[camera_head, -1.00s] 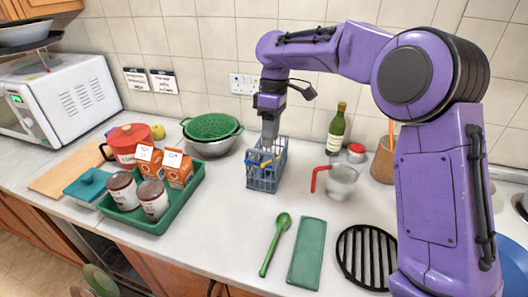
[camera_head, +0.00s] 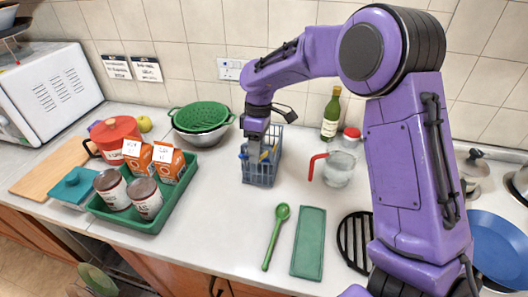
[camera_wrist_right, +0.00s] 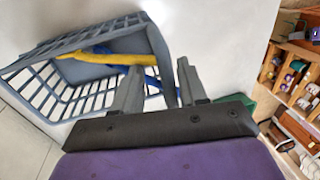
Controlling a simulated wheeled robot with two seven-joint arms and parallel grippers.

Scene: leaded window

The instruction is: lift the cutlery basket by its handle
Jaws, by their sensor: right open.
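The cutlery basket (camera_head: 262,178) is a blue-grey open-lattice basket standing on the worktop near the back. Yellow and blue cutlery (camera_wrist_right: 112,56) lies inside it. My right gripper (camera_head: 254,150) is at the basket's top, its fingers overlapping the basket in the head view. In the right wrist view, my right gripper (camera_wrist_right: 158,88) is open, with its two fingers apart. The basket's handle (camera_wrist_right: 160,60), a dark grey bar, runs down into the gap between the fingers. The basket rim (camera_wrist_right: 75,40) shows beyond. I cannot tell whether either finger touches the handle. My left gripper is not in view.
A green colander (camera_head: 202,116) in a metal bowl stands left of the basket. A measuring jug (camera_head: 340,170) with a red handle and a bottle (camera_head: 331,115) stand to the right. A green tray (camera_head: 125,219) with cartons and tins is front left.

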